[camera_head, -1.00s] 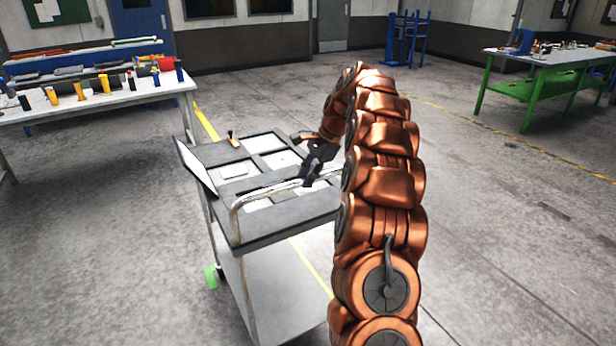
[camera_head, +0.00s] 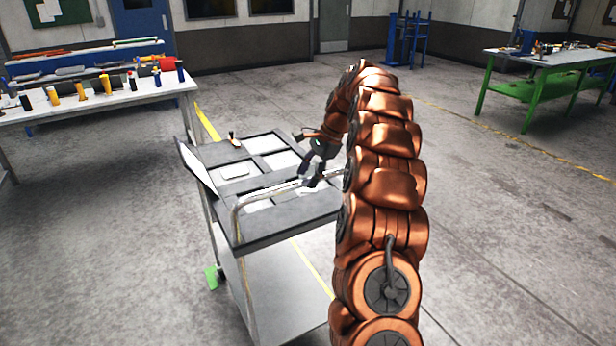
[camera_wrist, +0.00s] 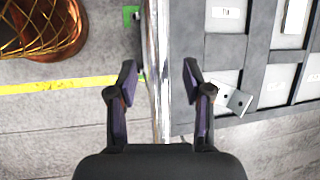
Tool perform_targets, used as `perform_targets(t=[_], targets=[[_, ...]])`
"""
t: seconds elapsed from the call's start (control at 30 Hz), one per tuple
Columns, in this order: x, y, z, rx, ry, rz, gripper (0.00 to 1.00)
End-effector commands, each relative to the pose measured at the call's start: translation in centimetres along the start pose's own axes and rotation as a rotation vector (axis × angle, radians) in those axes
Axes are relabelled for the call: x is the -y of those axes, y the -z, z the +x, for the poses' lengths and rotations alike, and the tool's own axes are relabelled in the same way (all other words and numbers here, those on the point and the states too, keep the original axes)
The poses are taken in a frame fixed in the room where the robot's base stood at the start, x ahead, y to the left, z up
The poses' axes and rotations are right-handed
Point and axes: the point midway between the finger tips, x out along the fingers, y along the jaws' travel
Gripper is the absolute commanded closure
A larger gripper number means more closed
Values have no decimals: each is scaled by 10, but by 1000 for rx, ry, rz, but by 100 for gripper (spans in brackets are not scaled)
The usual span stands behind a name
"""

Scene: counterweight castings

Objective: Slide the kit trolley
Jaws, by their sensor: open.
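The kit trolley (camera_head: 290,222) stands in front of me in the head view, a grey cart with a compartmented top, a lower shelf and a chrome handle bar (camera_head: 236,221). In the wrist view the handle bar (camera_wrist: 153,60) runs lengthwise between the two fingers of my gripper (camera_wrist: 157,80). The fingers are open, one on each side of the bar, with gaps on both sides. The trolley's compartments (camera_wrist: 260,60) show at the right in the wrist view.
A white table (camera_head: 130,98) with several coloured tools stands at the left. A green bench (camera_head: 540,75) stands at the back right, and a blue rack (camera_head: 405,40) by the wall. A yellow floor line (camera_head: 205,120) runs past the trolley. The floor at right is clear.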

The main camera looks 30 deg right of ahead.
Motion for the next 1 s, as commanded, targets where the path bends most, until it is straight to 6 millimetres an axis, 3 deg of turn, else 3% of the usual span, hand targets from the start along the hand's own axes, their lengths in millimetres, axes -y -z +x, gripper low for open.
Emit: perform_targets(t=[0.5,1.0], targets=[[1,1,-54,-2,4,1,50],[0,0,-66,-1,1,1,50]])
